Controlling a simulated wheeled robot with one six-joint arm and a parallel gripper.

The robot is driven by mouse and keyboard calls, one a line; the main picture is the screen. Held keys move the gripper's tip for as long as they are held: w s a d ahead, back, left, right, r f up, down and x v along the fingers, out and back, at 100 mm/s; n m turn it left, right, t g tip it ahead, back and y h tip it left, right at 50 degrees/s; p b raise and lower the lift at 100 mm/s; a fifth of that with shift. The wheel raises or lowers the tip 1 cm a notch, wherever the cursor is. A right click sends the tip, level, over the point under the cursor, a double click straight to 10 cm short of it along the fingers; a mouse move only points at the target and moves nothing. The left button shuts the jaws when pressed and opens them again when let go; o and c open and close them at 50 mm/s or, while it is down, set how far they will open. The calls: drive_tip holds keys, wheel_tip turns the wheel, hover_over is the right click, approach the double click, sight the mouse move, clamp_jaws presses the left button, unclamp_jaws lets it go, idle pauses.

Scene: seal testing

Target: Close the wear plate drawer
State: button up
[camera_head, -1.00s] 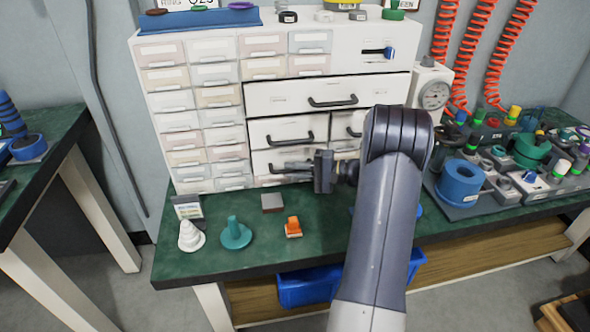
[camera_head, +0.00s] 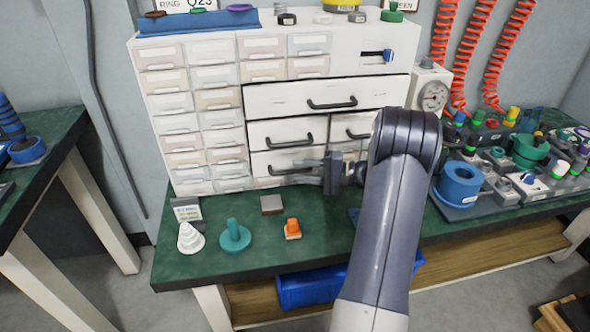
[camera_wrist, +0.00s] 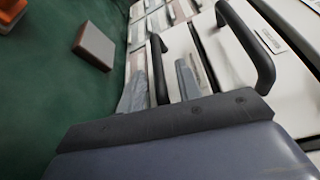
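The white drawer cabinet (camera_head: 222,45) stands at the back of the green bench. Its wider drawers have black bar handles, and I cannot read which is the wear plate drawer. My gripper (camera_head: 299,172) is at the lower-left wide drawer (camera_head: 262,161), in front of its handle (camera_head: 285,171). In the wrist view my gripper (camera_wrist: 158,72) has its two grey fingers apart, with a black handle (camera_wrist: 159,62) between them. Whether they touch it is unclear. This drawer looks nearly flush with the cabinet. My arm hides part of the lower-right drawers.
A grey block (camera_head: 271,204), an orange part (camera_head: 292,229), a teal part (camera_head: 235,236) and a white stepped cone (camera_head: 190,238) stand on the bench (camera_head: 215,262) in front. A gauge (camera_head: 433,95) and a blue ring (camera_head: 461,183) are right of my arm.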

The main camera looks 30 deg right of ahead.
drive_tip(key=p+v, duration=0.1)
drive_tip(key=v, duration=0.7)
drive_tip(key=b, duration=0.2)
approach(276, 162)
drive_tip(key=a, duration=0.1)
drive_tip(key=w+a+f, duration=0.1)
drive_tip(key=a, duration=0.1)
drive_tip(key=a+f, duration=0.1)
drive_tip(key=shift+w+a+f, duration=0.1)
drive_tip(key=shift+w+a, duration=0.2)
drive_tip(key=shift+w, duration=0.1)
drive_tip(key=shift+s, duration=0.3)
